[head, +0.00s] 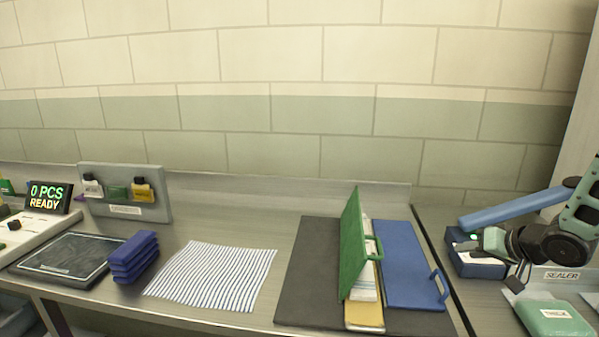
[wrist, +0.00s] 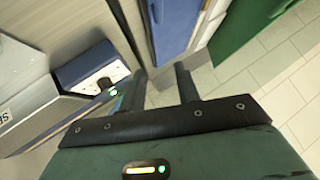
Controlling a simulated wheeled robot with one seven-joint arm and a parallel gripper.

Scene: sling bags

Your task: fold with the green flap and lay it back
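The green flap (head: 354,245) stands nearly upright on the dark folding board (head: 308,270), its green handle on the right side. Beside its right face is pale layered material (head: 366,275) over a yellow panel (head: 364,316). The blue flap (head: 410,265) lies flat to the right, with a blue handle. My gripper (head: 484,241) is at the far right, over the sealer and apart from the board. In the wrist view, my gripper (wrist: 161,86) has its black fingers apart with nothing between them. The blue flap (wrist: 175,30) and green flap (wrist: 250,22) show beyond them.
The sealer (head: 476,266), with a raised blue bar, is close under my gripper. A green packet (head: 555,318) lies in front of it. A striped cloth (head: 213,275), stacked blue bundles (head: 135,257) and a dark tray (head: 66,258) lie left of the board.

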